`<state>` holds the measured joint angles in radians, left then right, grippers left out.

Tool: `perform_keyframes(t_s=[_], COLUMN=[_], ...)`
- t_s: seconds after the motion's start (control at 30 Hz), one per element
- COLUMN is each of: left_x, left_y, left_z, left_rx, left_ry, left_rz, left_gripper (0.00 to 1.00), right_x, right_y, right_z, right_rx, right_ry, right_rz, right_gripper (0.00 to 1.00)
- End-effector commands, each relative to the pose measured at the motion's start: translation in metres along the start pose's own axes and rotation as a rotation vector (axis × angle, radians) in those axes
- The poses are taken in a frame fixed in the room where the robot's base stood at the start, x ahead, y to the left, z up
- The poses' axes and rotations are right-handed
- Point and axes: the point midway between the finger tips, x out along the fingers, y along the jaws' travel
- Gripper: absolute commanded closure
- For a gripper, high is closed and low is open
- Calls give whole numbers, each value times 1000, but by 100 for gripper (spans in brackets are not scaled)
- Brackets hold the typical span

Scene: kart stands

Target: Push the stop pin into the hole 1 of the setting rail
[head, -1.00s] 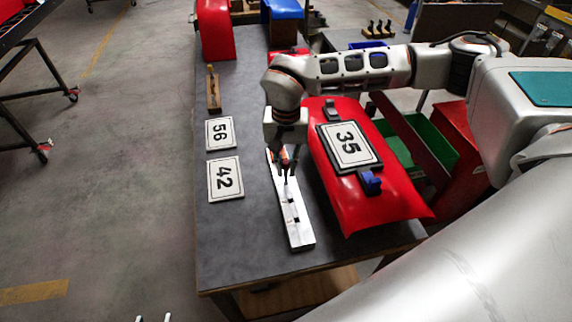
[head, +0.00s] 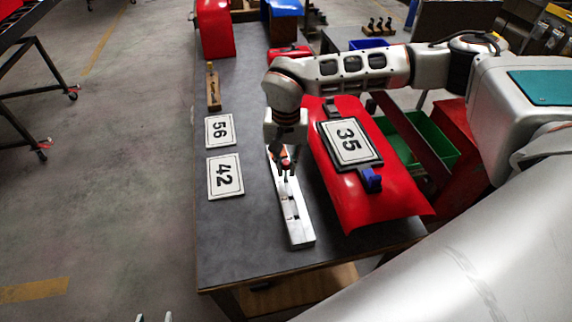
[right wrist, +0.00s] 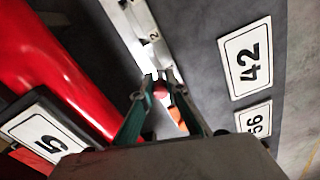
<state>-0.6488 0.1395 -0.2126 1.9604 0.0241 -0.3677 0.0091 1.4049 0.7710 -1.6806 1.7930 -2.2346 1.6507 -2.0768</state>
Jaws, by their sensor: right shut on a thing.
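The setting rail (head: 298,228) is a long pale metal bar lying on the dark table, with dark openings along its top. It also shows in the right wrist view (right wrist: 137,33), where a "2" is marked near one opening. My right gripper (head: 287,172) is over the far part of the rail, pointing down. In the right wrist view its fingers (right wrist: 161,82) are shut on the stop pin, whose red rounded part (right wrist: 160,90) shows between them. The pin's lower end and hole 1 are hidden or too small to make out. My left gripper (head: 153,318) shows only two separated fingertips at the bottom edge.
A red curved panel (head: 385,203) with a "35" plate (head: 348,143) lies right of the rail. Plates "42" (head: 224,177) and "56" (head: 219,131) lie left of it. A wooden block (head: 213,92) stands farther back. The table's near left part is clear.

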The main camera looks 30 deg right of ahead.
Motion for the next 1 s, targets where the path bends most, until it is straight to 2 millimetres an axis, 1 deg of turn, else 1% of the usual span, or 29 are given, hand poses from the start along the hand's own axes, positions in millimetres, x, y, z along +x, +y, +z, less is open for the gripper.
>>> perform_keyframes(t_s=[1.0], left_x=[6], left_y=[1], left_z=[8], left_rx=[0], left_ry=[3], left_rz=[0], left_gripper=[60], right_x=[23], right_y=[0], right_z=[0], right_rx=[0], right_ry=[0], right_rz=[0], right_gripper=[100])
